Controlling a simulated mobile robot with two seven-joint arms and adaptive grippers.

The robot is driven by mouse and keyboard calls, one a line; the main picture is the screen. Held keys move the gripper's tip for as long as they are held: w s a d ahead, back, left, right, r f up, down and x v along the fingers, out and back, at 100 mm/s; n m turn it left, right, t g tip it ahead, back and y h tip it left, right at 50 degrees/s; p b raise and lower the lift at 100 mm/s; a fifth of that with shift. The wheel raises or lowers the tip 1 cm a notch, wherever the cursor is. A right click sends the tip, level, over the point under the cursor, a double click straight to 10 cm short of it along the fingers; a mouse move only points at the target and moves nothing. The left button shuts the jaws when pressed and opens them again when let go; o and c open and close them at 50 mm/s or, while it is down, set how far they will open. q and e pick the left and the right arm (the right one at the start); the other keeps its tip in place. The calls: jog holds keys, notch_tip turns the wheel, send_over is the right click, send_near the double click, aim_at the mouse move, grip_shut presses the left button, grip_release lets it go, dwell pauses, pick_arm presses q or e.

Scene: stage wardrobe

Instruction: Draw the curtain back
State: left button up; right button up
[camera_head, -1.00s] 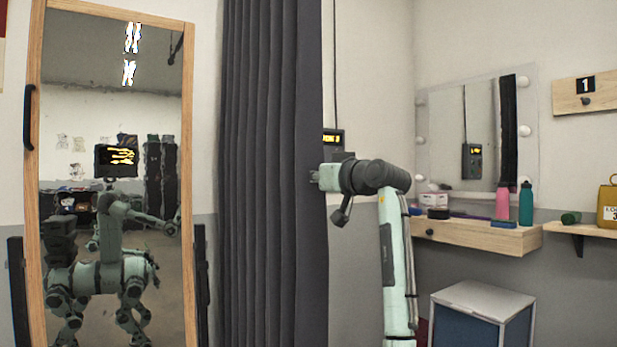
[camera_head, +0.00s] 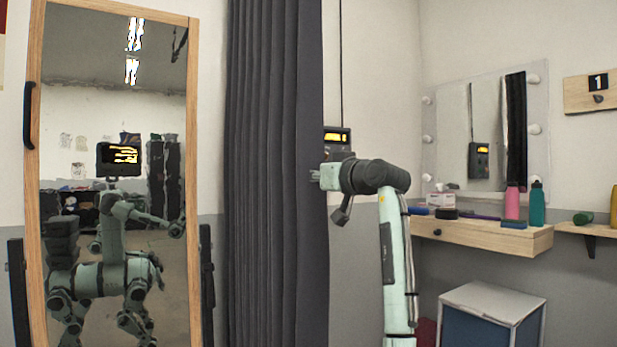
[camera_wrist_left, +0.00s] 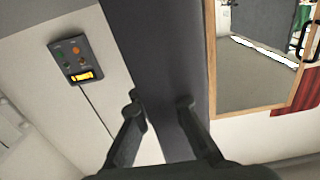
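The dark grey pleated curtain (camera_head: 275,180) hangs from above the frame to below it, left of centre in the head view. My left gripper (camera_head: 318,177) is at its right edge, about halfway up the picture. The exact contact at the fingertips is hard to see. My right gripper is in neither view.
A wood-framed standing mirror (camera_head: 191,200) is left of the curtain. A control box (camera_head: 337,137) hangs on a cord just right of it. Farther right are a vanity shelf (camera_head: 480,235) with bottles and a stool (camera_head: 492,302).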

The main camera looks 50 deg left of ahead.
pick_arm(q)
jog(key=o, duration=0.3)
jog(key=s+d, duration=0.1)
jog(key=d, duration=1.1)
jog(key=shift+f, duration=0.1)
